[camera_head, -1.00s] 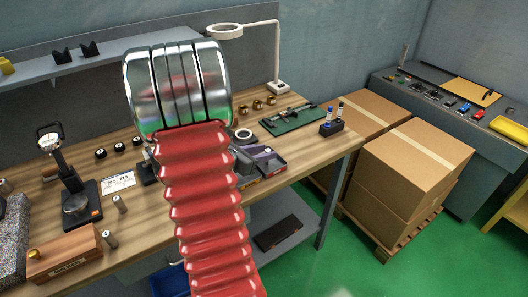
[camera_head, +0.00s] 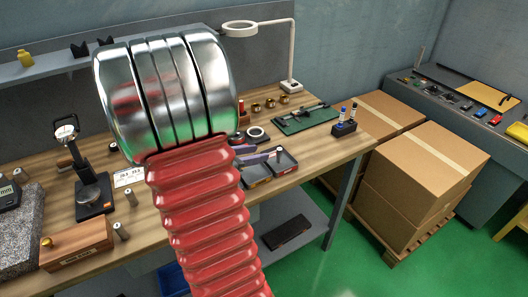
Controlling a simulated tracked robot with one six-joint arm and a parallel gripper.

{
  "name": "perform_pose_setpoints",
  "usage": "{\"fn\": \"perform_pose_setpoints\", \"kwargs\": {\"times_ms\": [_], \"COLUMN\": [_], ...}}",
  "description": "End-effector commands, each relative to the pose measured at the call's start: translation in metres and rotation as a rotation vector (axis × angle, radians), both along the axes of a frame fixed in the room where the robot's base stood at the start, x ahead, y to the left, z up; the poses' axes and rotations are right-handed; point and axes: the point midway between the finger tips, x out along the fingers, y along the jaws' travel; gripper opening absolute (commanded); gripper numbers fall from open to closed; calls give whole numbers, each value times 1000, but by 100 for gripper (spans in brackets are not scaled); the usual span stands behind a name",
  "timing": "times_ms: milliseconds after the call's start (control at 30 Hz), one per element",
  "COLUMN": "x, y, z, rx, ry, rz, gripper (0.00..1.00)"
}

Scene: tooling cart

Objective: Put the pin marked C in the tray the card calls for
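Two small grey metal pins stand on the wooden bench at the left, one pin (camera_head: 131,197) farther back and one pin (camera_head: 121,231) nearer the front edge. Their markings are too small to read, so I cannot tell which is C. A white card (camera_head: 129,176) with dark print lies behind them, too small to read and partly hidden by my arm. Small dark trays stand right of my arm: one tray (camera_head: 257,183) is partly covered, another tray (camera_head: 285,169) shows more fully. My arm's red bellows and metal joint fill the middle; my gripper is not visible.
A dial gauge stand (camera_head: 92,190), a wooden block (camera_head: 75,245) and a granite slab (camera_head: 22,230) occupy the bench's left. A green mat (camera_head: 306,118), marker holder (camera_head: 344,129) and ring lamp (camera_head: 291,85) are at the right. Cardboard boxes (camera_head: 430,155) stand beyond the bench.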

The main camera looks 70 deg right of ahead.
Motion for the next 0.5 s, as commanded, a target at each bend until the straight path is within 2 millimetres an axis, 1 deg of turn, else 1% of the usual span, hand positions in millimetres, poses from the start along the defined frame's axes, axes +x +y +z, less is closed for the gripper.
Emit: {"fn": "perform_pose_setpoints", "kwargs": {"times_ms": [100, 200, 500], "x": [7, 10, 12], "y": [11, 17, 21], "z": [5, 8, 10], "rx": [0, 0, 0], "ry": [0, 0, 0], "rz": [3, 1, -1], "gripper": [33, 33, 33]}}
